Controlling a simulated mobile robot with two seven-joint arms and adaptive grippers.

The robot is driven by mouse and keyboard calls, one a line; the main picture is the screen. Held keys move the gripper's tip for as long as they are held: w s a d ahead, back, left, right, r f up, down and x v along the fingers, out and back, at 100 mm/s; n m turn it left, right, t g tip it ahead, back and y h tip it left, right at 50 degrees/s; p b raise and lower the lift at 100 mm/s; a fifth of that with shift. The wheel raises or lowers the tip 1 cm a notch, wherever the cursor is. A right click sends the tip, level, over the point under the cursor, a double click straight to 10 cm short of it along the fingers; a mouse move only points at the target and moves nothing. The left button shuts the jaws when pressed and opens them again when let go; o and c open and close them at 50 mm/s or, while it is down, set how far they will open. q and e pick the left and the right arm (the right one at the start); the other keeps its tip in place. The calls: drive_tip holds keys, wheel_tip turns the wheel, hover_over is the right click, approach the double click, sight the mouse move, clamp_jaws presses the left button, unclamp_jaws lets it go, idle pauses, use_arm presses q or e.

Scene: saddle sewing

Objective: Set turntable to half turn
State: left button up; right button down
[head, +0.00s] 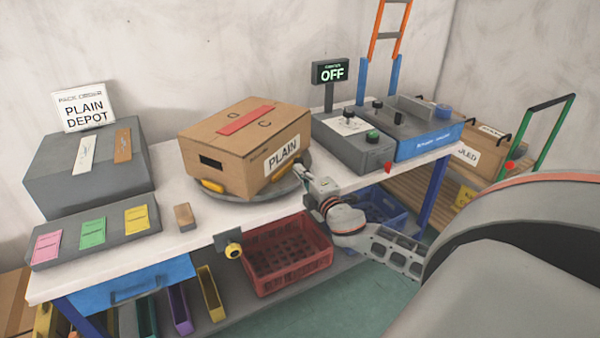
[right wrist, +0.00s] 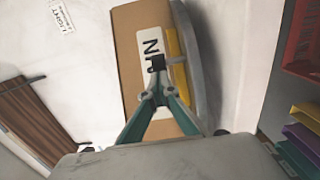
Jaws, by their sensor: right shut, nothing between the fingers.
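The grey turntable (head: 262,196) sits on the white bench under a brown cardboard box (head: 225,150). The box has a "PLAIN" label (head: 283,155) on its side toward my right arm and a red strip on top. A yellow piece (head: 212,186) shows at the turntable's front left. My right gripper (head: 301,172) is at the turntable's right edge, beside the labelled side. In the right wrist view the shut, empty fingertips (right wrist: 158,62) are over the label, close to a yellow strip (right wrist: 174,45) by the grey rim (right wrist: 205,70). Contact cannot be told. My left gripper is not in view.
A display reading "OFF" (head: 332,71) stands behind a grey control box (head: 352,140). A small brown block (head: 185,217) and a grey card rack (head: 95,237) are left of the turntable. A red crate (head: 288,255) sits below the bench.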

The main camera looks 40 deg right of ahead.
drive_tip(key=shift+d, duration=0.15)
drive_tip(key=shift+d, duration=0.35)
drive_tip(key=shift+w+d, duration=0.15)
drive_tip(key=shift+d, duration=0.25)
drive_tip(key=shift+w+d, duration=0.15)
drive_tip(key=shift+d, duration=0.45)
drive_tip(key=shift+w+d, duration=0.15)
drive_tip(key=shift+d, duration=0.4)
drive_tip(key=w+d, duration=0.1)
drive_tip(key=d, duration=0.1)
drive_tip(key=w+d+b, duration=0.1)
drive_tip(key=w+d, duration=0.1)
drive_tip(key=d, duration=0.1)
drive_tip(key=w+d, duration=0.2)
drive_tip(key=d, duration=0.1)
drive_tip(key=shift+d+b, duration=0.2)
drive_tip(key=shift+b, duration=0.1)
drive_tip(key=shift+w+d, duration=0.7)
drive_tip(key=shift+w, duration=0.05)
drive_tip(key=shift+w+d+b, duration=0.4)
drive_tip(key=shift+w+d, duration=0.1)
drive_tip(key=shift+w, duration=0.15)
